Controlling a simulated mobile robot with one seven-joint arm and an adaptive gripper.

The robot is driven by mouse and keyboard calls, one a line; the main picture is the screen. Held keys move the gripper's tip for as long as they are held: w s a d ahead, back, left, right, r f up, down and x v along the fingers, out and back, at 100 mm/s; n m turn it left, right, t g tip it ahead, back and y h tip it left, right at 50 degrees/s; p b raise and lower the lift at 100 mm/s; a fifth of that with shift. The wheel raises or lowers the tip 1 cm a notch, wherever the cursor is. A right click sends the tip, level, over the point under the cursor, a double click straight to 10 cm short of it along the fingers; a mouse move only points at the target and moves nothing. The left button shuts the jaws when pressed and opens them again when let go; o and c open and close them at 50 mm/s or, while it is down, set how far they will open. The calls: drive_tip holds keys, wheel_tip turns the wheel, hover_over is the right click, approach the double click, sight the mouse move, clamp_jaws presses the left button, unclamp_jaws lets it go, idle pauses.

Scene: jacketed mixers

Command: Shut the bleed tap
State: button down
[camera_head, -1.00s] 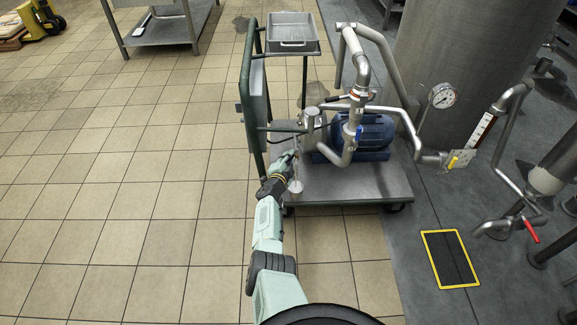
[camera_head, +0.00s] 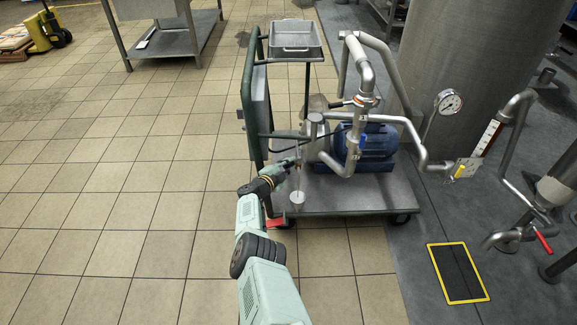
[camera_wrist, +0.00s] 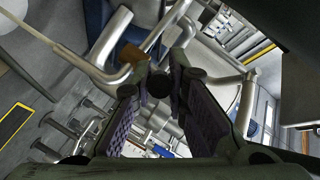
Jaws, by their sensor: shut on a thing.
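The bleed tap is a small fitting at the near left of the pump on the cart, with a thin pale tube and a small white cup (camera_head: 298,197) below it. My gripper (camera_head: 294,163) is at this fitting, reaching in from the left. In the wrist view my gripper (camera_wrist: 160,76) has its fingers closed around a small dark round-ended piece (camera_wrist: 158,86), which looks like the tap's handle. A brass-coloured block (camera_wrist: 133,56) sits just beside the fingertips. The fingers hide most of the tap, so its handle angle cannot be told.
The cart (camera_head: 345,194) carries a blue motor (camera_head: 372,143) and steel pipes close to the right of my gripper. Its green frame (camera_head: 249,95) stands just behind. A red part (camera_head: 278,222) shows beside my arm. Open tiled floor (camera_head: 130,180) lies to the left.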

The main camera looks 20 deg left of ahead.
drive_tip(key=c, duration=1.6)
unclamp_jaws()
drive_tip(key=shift+o, duration=0.2)
drive_tip(key=shift+s+a+r, duration=0.1)
drive_tip(key=shift+s+a, duration=0.35)
drive_tip(key=shift+s, duration=0.25)
drive_tip(key=shift+s+r, duration=0.2)
drive_tip(key=shift+s, duration=0.45)
drive_tip(key=v, duration=0.9)
drive_tip(key=shift+d+r, duration=0.1)
